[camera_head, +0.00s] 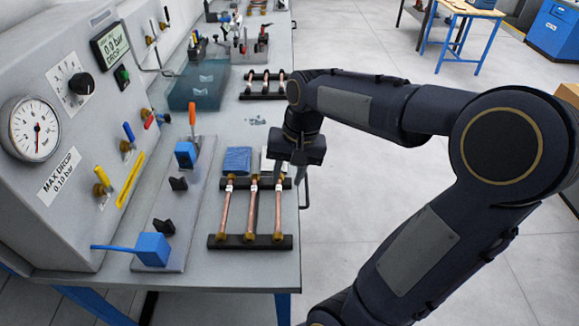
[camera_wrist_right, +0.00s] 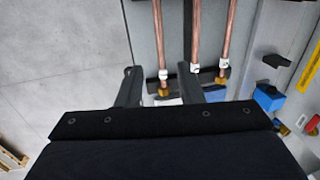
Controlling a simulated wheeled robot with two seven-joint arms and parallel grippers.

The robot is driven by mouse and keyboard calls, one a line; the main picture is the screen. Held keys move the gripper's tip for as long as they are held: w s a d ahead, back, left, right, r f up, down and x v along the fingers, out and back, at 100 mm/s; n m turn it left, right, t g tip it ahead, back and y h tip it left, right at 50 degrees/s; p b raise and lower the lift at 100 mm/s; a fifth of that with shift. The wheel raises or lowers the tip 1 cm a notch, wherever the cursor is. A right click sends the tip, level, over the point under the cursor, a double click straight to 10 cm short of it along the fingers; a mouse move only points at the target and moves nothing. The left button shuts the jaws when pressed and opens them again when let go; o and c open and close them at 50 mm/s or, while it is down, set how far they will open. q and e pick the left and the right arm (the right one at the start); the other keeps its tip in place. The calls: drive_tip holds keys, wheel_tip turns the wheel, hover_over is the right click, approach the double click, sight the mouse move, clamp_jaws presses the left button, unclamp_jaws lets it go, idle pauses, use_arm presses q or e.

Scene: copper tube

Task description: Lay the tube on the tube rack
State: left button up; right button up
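Three copper tubes with brass ends and white tags lie side by side across two black bars of the near tube rack (camera_head: 228,242). They are the left tube (camera_head: 226,207), the middle tube (camera_head: 252,207) and the right tube (camera_head: 278,207). My right gripper (camera_head: 291,180) is over the far end of the right tube. In the right wrist view, its two fingers (camera_wrist_right: 160,84) stand apart on either side of that tube (camera_wrist_right: 159,40), near its brass end. The height of the fingers above it is hard to tell. My left gripper is out of view.
A second rack (camera_head: 265,96) with short copper pieces stands farther back. A blue cloth-like block (camera_head: 237,160) lies behind the near rack. The test panel with a gauge (camera_head: 35,128) and blue fixtures (camera_head: 152,249) line the left. Floor is open at right.

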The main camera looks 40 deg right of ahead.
drive_tip(key=s+a+n+t+y, duration=0.2)
drive_tip(key=s+a+n+t, duration=0.2)
drive_tip(key=s+a, duration=0.8)
drive_tip(key=shift+f+n, duration=0.45)
drive_tip(key=shift+n, duration=0.75)
